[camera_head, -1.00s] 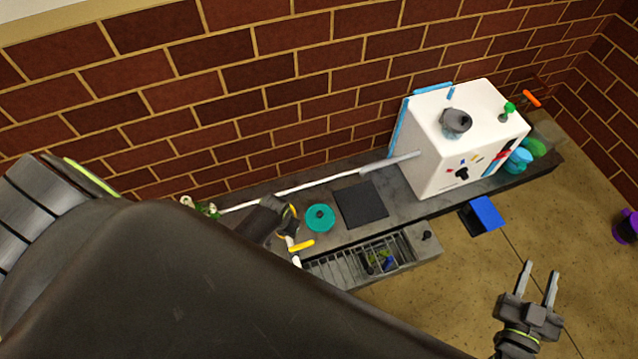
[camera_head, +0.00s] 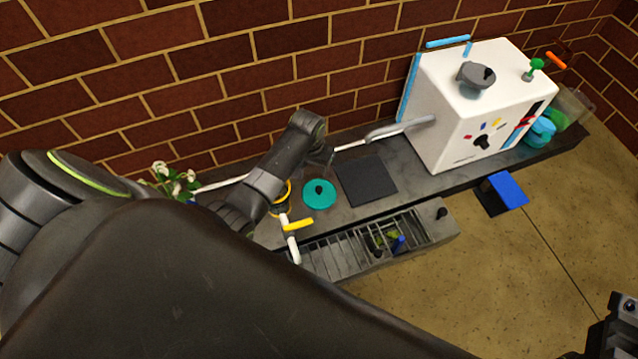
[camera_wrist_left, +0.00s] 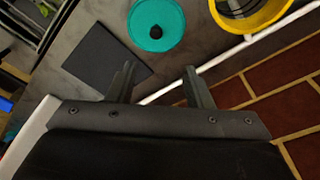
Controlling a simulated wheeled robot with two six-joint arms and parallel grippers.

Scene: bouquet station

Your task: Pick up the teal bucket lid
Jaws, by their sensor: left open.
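The teal bucket lid (camera_head: 319,199) is a round disc with a dark knob in its middle. It lies flat on the dark counter, between a yellow-rimmed bucket and a black square mat. In the left wrist view the lid (camera_wrist_left: 150,14) is at the top, just beyond the fingertips. My left gripper (camera_wrist_left: 157,70) is open, with nothing between its fingers. In the head view my left gripper (camera_head: 325,158) hangs over the counter just behind the lid, apart from it. My right gripper is at the lower right edge, cut off, its fingertips not clearly visible.
The yellow-rimmed bucket (camera_wrist_left: 262,22) stands close beside the lid. The black mat (camera_head: 367,181) lies on its other side. A white machine (camera_head: 475,110) stands to the right, with a pipe along the wall. A slatted tray (camera_head: 335,243) is in front. White flowers (camera_head: 172,180) are at left.

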